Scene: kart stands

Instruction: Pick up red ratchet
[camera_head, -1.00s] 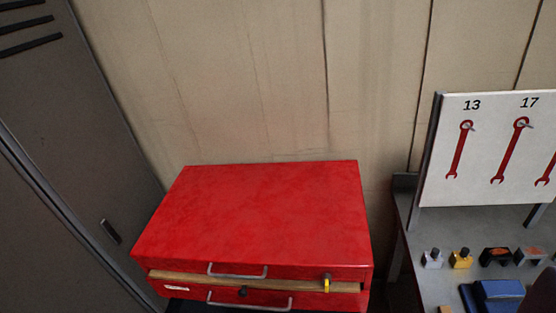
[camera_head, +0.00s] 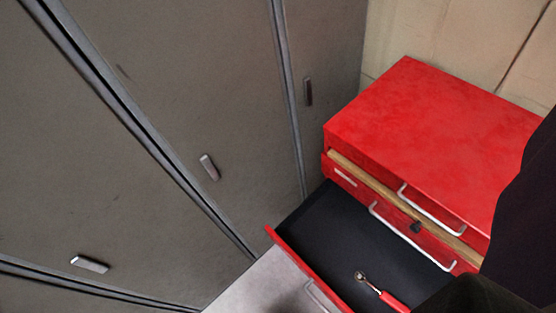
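The red ratchet (camera_head: 393,302) lies in the open drawer, near its front edge, at the bottom of the view. It has a silver head (camera_head: 360,277) to the left and a red handle running down to the right. The open drawer (camera_head: 335,237) has a black floor and a red front, and belongs to the red tool cabinet (camera_head: 440,110). My gripper's fingers do not show. Dark shapes at the right and bottom right cover part of the cabinet and drawer, and I cannot tell what they are.
Grey lockers (camera_head: 235,90) with small handles stand along the left, close to the drawer. Above the open drawer are closed drawers with silver handles (camera_head: 412,240). A patch of light floor (camera_head: 250,285) shows in front of the drawer.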

